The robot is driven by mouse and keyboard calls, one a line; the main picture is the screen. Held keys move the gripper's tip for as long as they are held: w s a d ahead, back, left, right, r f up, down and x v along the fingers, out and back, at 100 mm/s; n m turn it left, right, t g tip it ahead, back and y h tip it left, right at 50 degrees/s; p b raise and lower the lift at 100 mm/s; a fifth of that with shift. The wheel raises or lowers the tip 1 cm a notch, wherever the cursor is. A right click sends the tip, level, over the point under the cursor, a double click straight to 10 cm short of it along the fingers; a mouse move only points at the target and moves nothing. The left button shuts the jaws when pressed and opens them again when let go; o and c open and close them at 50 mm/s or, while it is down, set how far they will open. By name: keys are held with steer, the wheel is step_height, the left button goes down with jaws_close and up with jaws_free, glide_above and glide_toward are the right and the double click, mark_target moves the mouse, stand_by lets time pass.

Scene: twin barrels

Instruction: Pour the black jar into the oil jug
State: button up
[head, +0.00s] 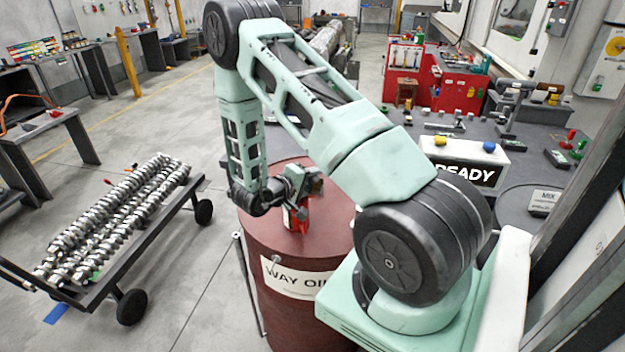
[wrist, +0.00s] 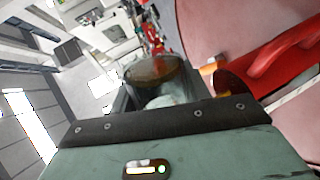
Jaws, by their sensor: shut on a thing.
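My gripper (head: 298,187) is over the top of a dark red barrel. It is shut on a dark round vessel (wrist: 153,72), which I take to be the black jar. In the wrist view the vessel has a dark rim, a brownish round top and a greyish body; its lower part is hidden behind my gripper's housing. A red object, which I take to be the oil jug (head: 298,218), is on the barrel just below my gripper. Its red body also shows in the wrist view (wrist: 285,65), right of the vessel. I cannot tell whether the two touch.
The barrel (head: 275,245) carries a "WAY OIL" label. A second round top with a "MIX" sign (head: 543,200) is at the right. A cart (head: 150,225) with metal shafts stands on the left. A grey bench (head: 480,135) with tools and a "READY" box (head: 465,165) is behind.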

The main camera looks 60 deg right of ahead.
steer(key=shift+w+r+n+g+p, duration=0.15)
steer(key=shift+r+n+g+p, duration=0.3)
steer(key=shift+p, duration=0.85)
stand_by(0.9)
steer(key=m+t+b, duration=0.1)
steer(key=m, duration=0.1)
steer(key=r+m+t+b, duration=0.1)
steer(key=m+b, duration=0.1)
steer(key=shift+r+t+h, duration=0.2)
steer(key=shift+t+h, duration=0.1)
steer(key=shift+t, duration=0.05)
steer(key=shift+r+m+t+b, duration=0.4)
steer(key=shift+r+m, duration=0.1)
steer(key=shift+m, duration=0.35)
steer(key=shift+m+h+b, duration=0.3)
steer(key=shift+m+b, duration=0.3)
steer(key=shift+b, duration=0.3)
steer(key=m+b, duration=0.1)
steer(key=b, duration=0.1)
steer(key=r+m+t+b, duration=0.1)
steer(key=m+b, duration=0.1)
steer(key=m+t+h+b, duration=0.1)
steer(key=shift+r+b, duration=0.3)
steer(key=shift+b, duration=0.1)
steer(key=shift+r+m+b, duration=0.3)
steer(key=shift+m+b, duration=0.1)
steer(key=shift+m, duration=0.2)
steer(key=shift+r, duration=0.15)
